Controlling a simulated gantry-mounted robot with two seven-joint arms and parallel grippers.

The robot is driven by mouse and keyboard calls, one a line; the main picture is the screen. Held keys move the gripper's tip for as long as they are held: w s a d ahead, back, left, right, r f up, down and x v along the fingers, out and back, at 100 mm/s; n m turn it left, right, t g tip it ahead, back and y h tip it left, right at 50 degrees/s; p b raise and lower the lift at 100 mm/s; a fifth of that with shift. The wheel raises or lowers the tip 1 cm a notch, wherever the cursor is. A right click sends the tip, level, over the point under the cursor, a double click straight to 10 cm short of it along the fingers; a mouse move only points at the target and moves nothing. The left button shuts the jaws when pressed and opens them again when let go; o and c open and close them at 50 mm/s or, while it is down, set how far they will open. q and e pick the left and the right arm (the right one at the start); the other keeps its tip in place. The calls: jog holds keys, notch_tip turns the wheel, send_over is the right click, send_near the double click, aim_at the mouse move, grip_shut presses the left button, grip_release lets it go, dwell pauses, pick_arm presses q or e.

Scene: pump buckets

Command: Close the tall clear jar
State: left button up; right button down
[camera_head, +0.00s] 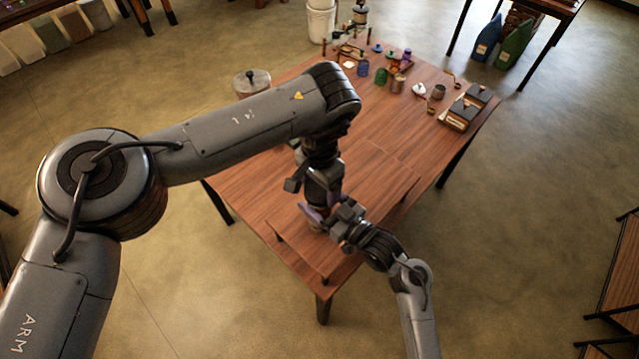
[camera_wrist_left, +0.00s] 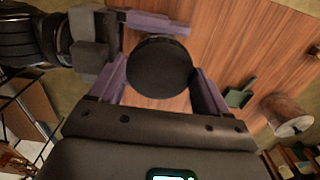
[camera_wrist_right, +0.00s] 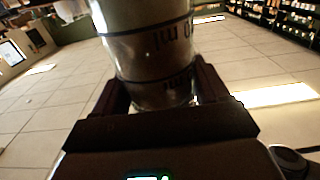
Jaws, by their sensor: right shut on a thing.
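The clear jar (camera_wrist_right: 148,45) with dark volume markings stands between the fingers of my right gripper (camera_wrist_right: 158,78) in the right wrist view, and these are shut on it. A round black lid (camera_wrist_left: 160,66) lies between the spread purple fingers of my left gripper (camera_wrist_left: 158,72). Small gaps show beside the lid, so the left gripper looks open around it. The lid hides the jar's mouth in that view, and I cannot tell whether it is fully seated. In the head view both grippers meet near the table's front corner, and the arms mostly cover the jar.
The wooden table (camera_head: 395,150) has a clear middle. Several small jars and containers, including a green one (camera_head: 381,76), stand at its far end, with dark boxes (camera_head: 466,108) at the right edge. A green piece (camera_wrist_left: 240,96) and a cylinder (camera_wrist_left: 287,115) show in the left wrist view.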

pick_arm(q)
jog(key=c, duration=0.3)
jog(key=m, duration=1.9)
jog(key=shift+m, duration=0.3)
jog(key=m, duration=0.8)
jog(key=shift+f, duration=0.1)
jog(key=o, duration=1.1)
